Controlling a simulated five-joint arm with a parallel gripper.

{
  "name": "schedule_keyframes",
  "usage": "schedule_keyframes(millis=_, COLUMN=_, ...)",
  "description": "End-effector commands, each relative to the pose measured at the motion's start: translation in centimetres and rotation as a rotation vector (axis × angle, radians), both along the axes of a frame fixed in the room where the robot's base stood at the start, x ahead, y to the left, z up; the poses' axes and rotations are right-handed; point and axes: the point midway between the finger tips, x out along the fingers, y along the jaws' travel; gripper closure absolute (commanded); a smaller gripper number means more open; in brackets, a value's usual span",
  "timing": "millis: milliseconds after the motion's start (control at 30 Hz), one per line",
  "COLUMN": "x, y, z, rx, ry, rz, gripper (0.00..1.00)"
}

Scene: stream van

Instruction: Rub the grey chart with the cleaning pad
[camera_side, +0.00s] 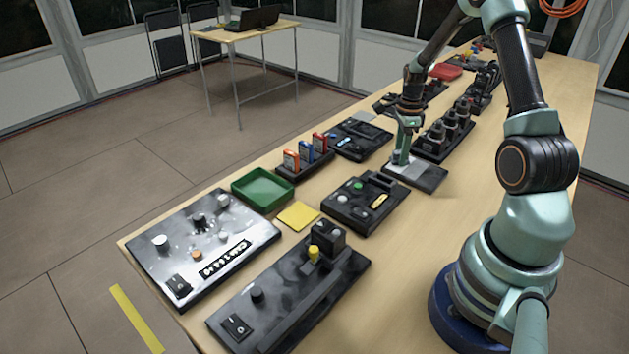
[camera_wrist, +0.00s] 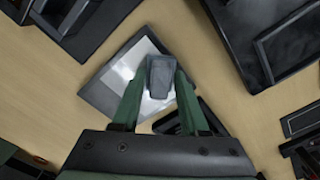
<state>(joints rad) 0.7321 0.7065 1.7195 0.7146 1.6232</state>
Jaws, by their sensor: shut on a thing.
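My gripper (camera_side: 402,150) is shut on a small dark grey cleaning pad, which shows between the green fingers in the wrist view (camera_wrist: 160,76). The grey chart (camera_side: 424,176) is a flat dark-framed plate with a paler grey face, lying on the table under my gripper. In the wrist view the chart (camera_wrist: 104,91) lies behind the pad, which covers part of its face. The pad is over the chart's left part in the side view. I cannot tell for certain whether it touches the surface.
A black panel with coloured buttons (camera_side: 363,201) lies just in front of the chart. A rack with dark knobs (camera_side: 443,139) stands close behind it. A green tray (camera_side: 262,189), a yellow square (camera_side: 298,215) and larger control panels (camera_side: 290,290) fill the near end of the table.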

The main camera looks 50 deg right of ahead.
Motion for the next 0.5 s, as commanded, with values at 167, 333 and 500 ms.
schedule_keyframes(millis=167, x=1.0, y=0.0, z=0.6, rx=0.0, ry=0.0, rz=-0.001, gripper=1.0)
schedule_keyframes(millis=333, x=0.9, y=0.0, z=2.9, rx=-0.001, ry=-0.001, rz=-0.001, gripper=1.0)
schedule_keyframes(millis=500, x=0.9, y=0.0, z=4.4, rx=-0.001, ry=-0.001, rz=-0.001, gripper=1.0)
